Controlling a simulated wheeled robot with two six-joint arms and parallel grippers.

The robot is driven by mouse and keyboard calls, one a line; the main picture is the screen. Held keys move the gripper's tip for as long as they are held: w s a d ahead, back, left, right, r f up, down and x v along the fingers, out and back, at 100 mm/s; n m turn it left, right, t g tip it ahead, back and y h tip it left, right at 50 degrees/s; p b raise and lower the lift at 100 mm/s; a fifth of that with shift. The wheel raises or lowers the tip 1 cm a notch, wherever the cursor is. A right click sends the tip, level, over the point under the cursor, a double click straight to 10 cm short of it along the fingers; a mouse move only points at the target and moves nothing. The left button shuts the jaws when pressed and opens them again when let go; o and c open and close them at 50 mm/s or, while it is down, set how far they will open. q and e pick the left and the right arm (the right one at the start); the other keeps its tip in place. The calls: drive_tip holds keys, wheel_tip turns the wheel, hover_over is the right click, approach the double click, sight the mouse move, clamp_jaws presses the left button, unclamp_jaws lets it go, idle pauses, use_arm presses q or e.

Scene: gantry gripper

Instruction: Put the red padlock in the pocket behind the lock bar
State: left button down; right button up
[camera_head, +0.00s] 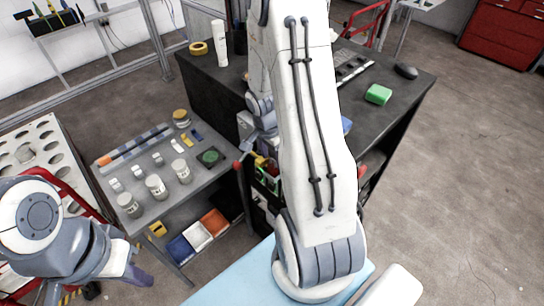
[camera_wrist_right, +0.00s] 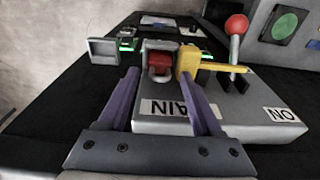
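In the right wrist view, the red padlock (camera_wrist_right: 159,64) sits in a grey square-edged frame on a grey box (camera_wrist_right: 215,115) with a MAIN label. A yellow bar (camera_wrist_right: 190,62) stands just to its right, with an arm reaching further right. My right gripper (camera_wrist_right: 160,78) is open, its purple fingers apart on either side of the padlock's line. I cannot tell whether they touch it. The pocket's inside is hidden. In the head view, my right arm covers this area. My left gripper (camera_head: 132,258) hangs at the lower left, purple fingers apart and empty.
A red-knobbed lever (camera_wrist_right: 237,25) rises right of the yellow bar. An open grey holder (camera_wrist_right: 103,50) stands to the left. In the head view, the dark bench (camera_head: 400,100) carries a green block (camera_head: 378,94). A grey table (camera_head: 160,205) with jars stands left.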

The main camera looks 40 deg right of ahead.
drive_tip(key=shift+r, duration=0.1)
drive_tip(key=shift+r, duration=0.25)
wheel_tip(320, 180, up, 12)
drive_tip(key=a, duration=0.2)
drive_tip(key=s+a+r+n+y, duration=0.1)
drive_tip(key=s+a+r+n, duration=0.15)
drive_tip(key=a+n, duration=1.05)
drive_tip(key=s+a+n+y, duration=0.1)
drive_tip(key=s+a+n, duration=1)
drive_tip(key=s+a, duration=0.2)
drive_tip(key=a, duration=0.2)
drive_tip(key=shift+s+a+r+n+b, duration=0.3)
drive_tip(key=shift+s+a+r+b, duration=0.05)
drive_tip(key=shift+s+r+b, duration=0.05)
